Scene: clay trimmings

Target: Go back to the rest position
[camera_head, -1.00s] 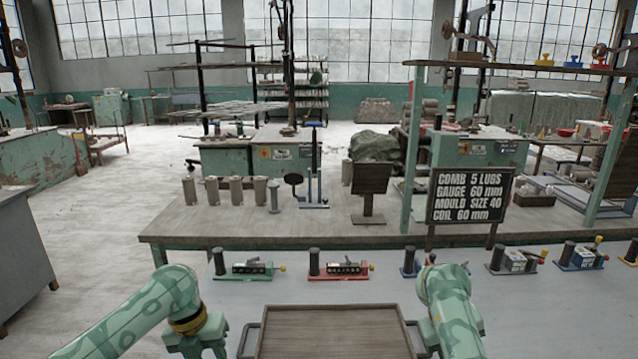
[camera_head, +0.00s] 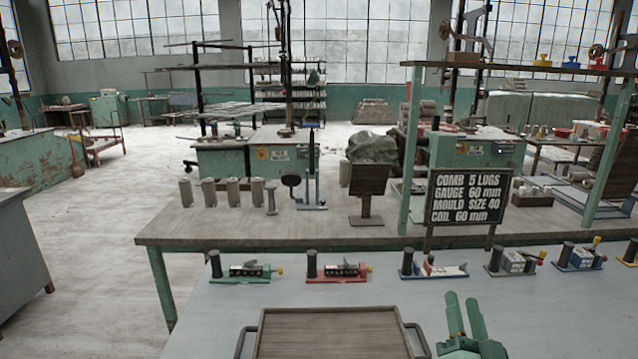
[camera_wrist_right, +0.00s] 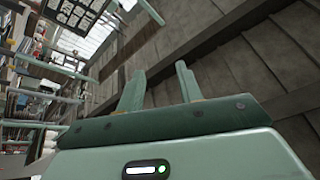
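My right gripper (camera_head: 461,298) is at the bottom right of the head view, fingers pointing up and away over the near table. In the right wrist view the right gripper (camera_wrist_right: 160,78) has a clear gap between its two fingers with nothing in it. My left gripper is not in view. A wooden tray (camera_head: 332,312) with dark side handles lies on the near grey table (camera_head: 215,305), left of my right gripper. Its lower part is cut off by the frame.
A row of small fixtures stands behind the tray, including a green one (camera_head: 240,279), a red one (camera_head: 338,279) and a blue one (camera_head: 434,276). A black sign (camera_head: 467,199) stands behind my right gripper. The table left of the tray is clear.

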